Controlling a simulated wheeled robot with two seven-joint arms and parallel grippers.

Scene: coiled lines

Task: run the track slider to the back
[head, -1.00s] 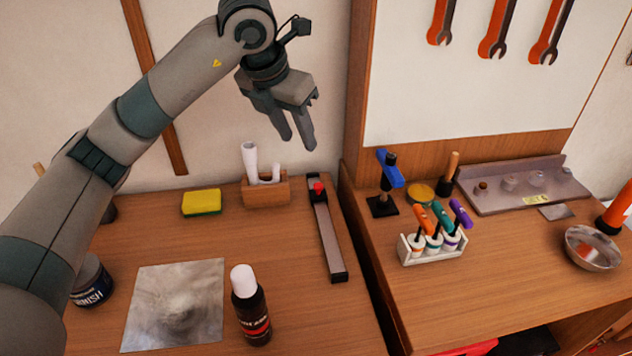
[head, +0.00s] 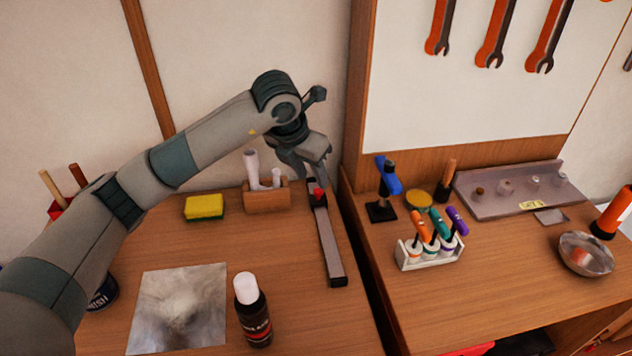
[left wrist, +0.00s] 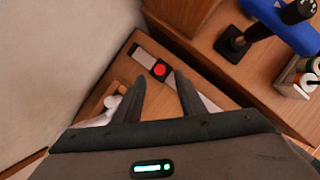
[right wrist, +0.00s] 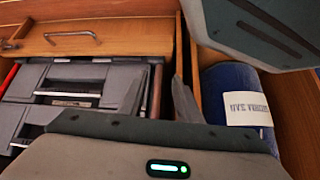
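The track (head: 330,245) is a long grey bar with dark ends on the left bench, running from front to back. Its red slider knob (head: 319,194) stands near the back end. My left gripper (head: 312,180) hangs just above and behind the knob. In the left wrist view the red knob (left wrist: 160,69) shows beyond and between the open fingertips (left wrist: 160,80), and they look clear of it. Part of the track's back end is hidden by the gripper in the head view. My right gripper (right wrist: 158,90) is open and empty over a drawer, away from the track.
A wooden holder (head: 267,198) with white rolls and a yellow sponge (head: 204,207) stand left of the track. A dark bottle (head: 253,315) stands front left. A blue-handled tool (head: 384,190) and a marker rack (head: 431,256) stand on the right bench.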

